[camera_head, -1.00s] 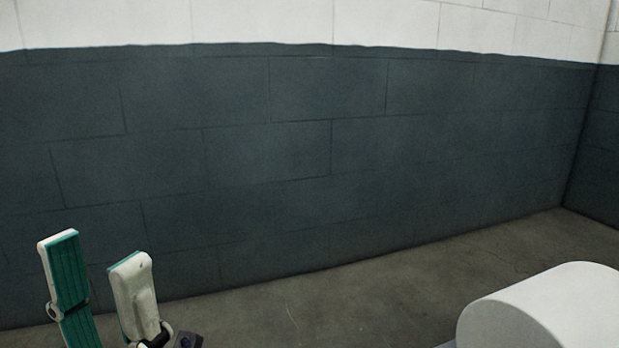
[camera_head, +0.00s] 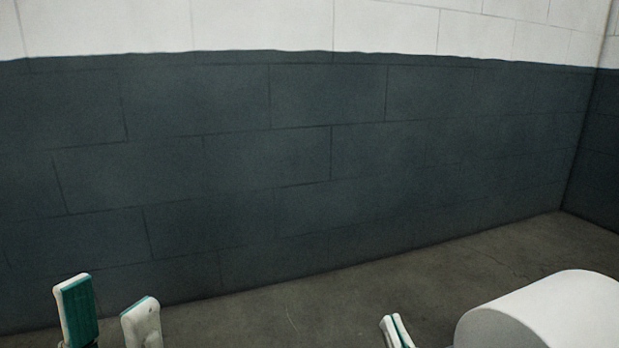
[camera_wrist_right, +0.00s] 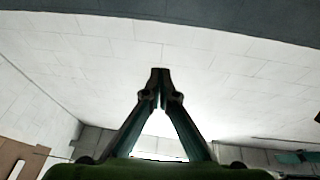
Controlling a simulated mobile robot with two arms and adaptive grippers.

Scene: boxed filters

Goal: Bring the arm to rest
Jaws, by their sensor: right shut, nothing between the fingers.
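My left gripper (camera_head: 108,312) stands at the lower left of the head view, its two white and green fingers pointing up and spread apart with nothing between them. My right gripper (camera_head: 392,322) shows at the bottom of the head view, just left of the white rounded shape, its fingers close together. In the right wrist view the right gripper (camera_wrist_right: 160,75) has its fingertips meeting, with nothing held. The lower parts of both grippers are cut off by the frame in the head view.
A block wall (camera_head: 300,150), dark below and white above, fills most of the head view. Bare concrete floor (camera_head: 330,310) lies in front of it and runs to a corner at the right. No boxes or tables are in view.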

